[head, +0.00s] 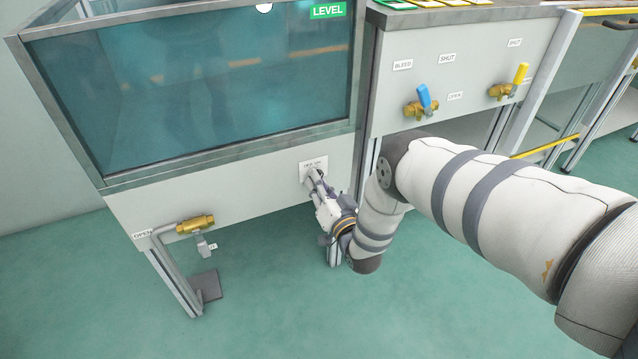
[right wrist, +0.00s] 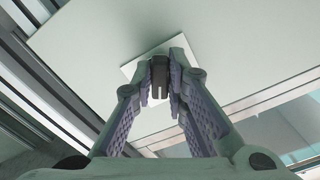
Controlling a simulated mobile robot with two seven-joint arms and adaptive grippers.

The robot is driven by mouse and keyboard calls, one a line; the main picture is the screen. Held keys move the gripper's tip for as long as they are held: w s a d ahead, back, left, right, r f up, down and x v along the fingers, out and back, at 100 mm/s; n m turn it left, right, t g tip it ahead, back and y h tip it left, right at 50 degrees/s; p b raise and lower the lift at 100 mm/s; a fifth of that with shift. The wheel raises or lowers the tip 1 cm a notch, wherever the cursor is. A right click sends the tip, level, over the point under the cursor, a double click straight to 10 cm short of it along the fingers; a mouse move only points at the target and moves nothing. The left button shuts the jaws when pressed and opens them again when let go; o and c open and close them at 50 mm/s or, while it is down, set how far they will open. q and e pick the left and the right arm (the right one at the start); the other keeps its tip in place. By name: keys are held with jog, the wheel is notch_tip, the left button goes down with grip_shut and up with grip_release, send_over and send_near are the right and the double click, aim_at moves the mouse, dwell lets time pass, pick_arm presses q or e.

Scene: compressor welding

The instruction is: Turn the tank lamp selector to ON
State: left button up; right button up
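The tank lamp selector is a small dark knob on a white square plate (head: 318,164) on the tank's lower front panel; the plate's lettering is small and partly legible. My right gripper (head: 315,176) is at this plate and covers most of the knob in the head view. In the right wrist view the dark selector knob (right wrist: 159,70) sits between the tips of the right gripper (right wrist: 162,85). The fingers are closed in on both sides of it and appear to touch it. Which way the knob points cannot be told. My left gripper is not in view.
The glass tank (head: 200,95) with a green LEVEL label stands above the panel. A brass valve (head: 195,224) is at lower left. A cabinet on the right carries a blue-handled valve (head: 424,98) and a yellow-handled valve (head: 520,75). The green floor in front is clear.

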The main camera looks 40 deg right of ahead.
jog(key=shift+o, duration=1.4)
jog(key=shift+w+d+r, duration=0.15)
jog(key=shift+w+r, duration=0.05)
jog(key=shift+r, duration=0.15)
jog(key=shift+s+f, duration=0.1)
jog(key=shift+f, duration=0.1)
jog(key=v, duration=1.2)
jog(key=shift+f, duration=0.1)
